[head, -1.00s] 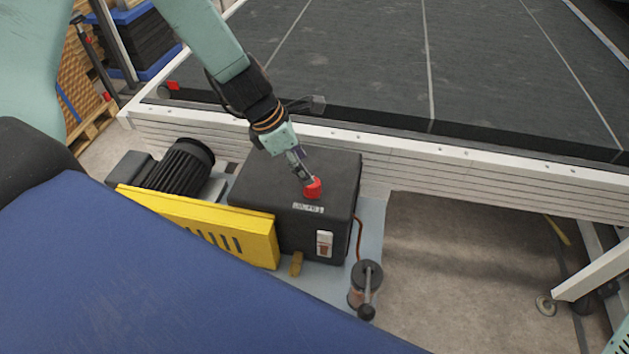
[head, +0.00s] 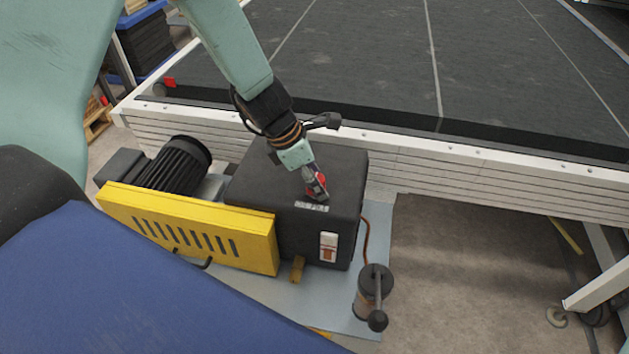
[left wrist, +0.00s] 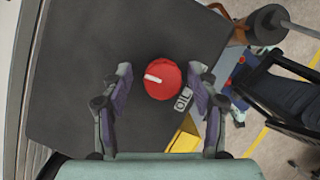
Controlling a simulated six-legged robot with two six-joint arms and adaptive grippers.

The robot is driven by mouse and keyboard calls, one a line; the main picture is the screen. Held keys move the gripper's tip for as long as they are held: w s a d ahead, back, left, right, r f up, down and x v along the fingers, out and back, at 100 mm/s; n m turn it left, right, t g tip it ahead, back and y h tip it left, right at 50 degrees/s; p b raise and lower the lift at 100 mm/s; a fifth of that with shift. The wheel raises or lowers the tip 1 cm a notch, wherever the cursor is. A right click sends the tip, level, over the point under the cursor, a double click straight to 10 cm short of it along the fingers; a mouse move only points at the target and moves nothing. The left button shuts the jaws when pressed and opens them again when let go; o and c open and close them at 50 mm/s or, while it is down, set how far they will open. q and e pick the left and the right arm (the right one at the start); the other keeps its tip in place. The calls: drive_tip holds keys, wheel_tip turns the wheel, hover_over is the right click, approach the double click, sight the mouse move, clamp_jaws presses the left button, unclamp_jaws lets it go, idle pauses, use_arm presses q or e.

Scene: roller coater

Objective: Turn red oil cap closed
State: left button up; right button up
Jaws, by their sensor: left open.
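The red oil cap (left wrist: 163,80) sits on top of the black box (left wrist: 75,75) and has a white mark across its top. In the left wrist view it lies between the two fingers of my left gripper (left wrist: 160,77), with gaps visible on both sides. In the head view the left gripper (head: 316,188) comes down over the cap, and the fingers partly hide it. The left gripper is open. A white "OIL" label (left wrist: 183,99) is beside the cap. My right gripper is not in view.
A yellow guard (head: 190,228) and a black motor (head: 178,165) stand left of the box. A switch (head: 328,247) is on its front. A cylinder with a lever (head: 374,290) stands at front right. A white-framed conveyor bed (head: 480,173) runs behind.

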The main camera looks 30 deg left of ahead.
use_arm(q)
drive_tip(key=shift+d+r, duration=0.1)
drive_tip(key=shift+d, duration=0.2)
drive_tip(key=shift+s+a, duration=0.1)
drive_tip(key=c, duration=0.3)
drive_tip(key=shift+a, duration=0.15)
drive_tip(key=c, duration=0.9)
